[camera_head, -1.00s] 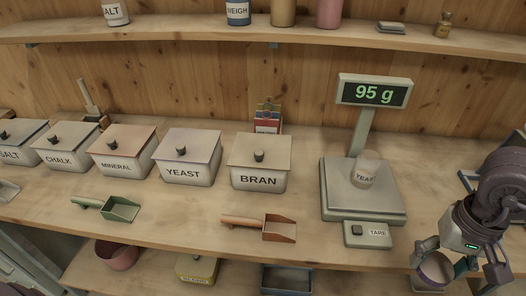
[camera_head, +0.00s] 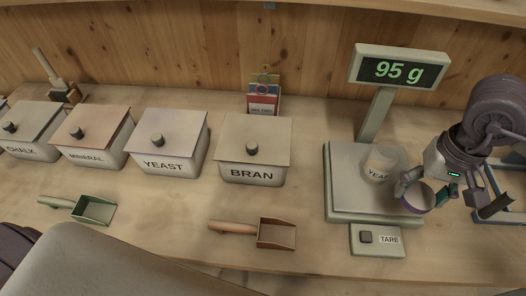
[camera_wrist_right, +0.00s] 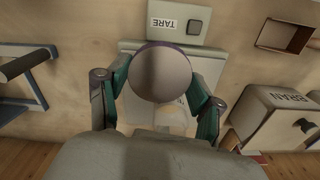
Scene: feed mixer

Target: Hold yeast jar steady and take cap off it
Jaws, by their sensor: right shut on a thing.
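The yeast jar (camera_head: 379,166), translucent with a YEAST label, stands upright on the scale plate (camera_head: 345,200) in the head view. Its top shows no cap that I can make out. My right gripper (camera_head: 427,193) is shut on a round cap-like thing (camera_head: 416,200) with a pale face and purple rim, just right of and in front of the jar. Whether they touch is unclear. In the right wrist view, the round thing (camera_wrist_right: 161,72) sits between the teal fingers of the same gripper (camera_wrist_right: 160,92). The jar is mostly hidden there. My left gripper is out of view.
The scale display (camera_head: 399,70) reads 95 g. The bran bin (camera_head: 253,150) and yeast bin (camera_head: 170,143) stand left of the scale. A brown scoop (camera_head: 276,234) and a green scoop (camera_head: 96,210) lie in front. A blue frame (camera_head: 490,205) is at right.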

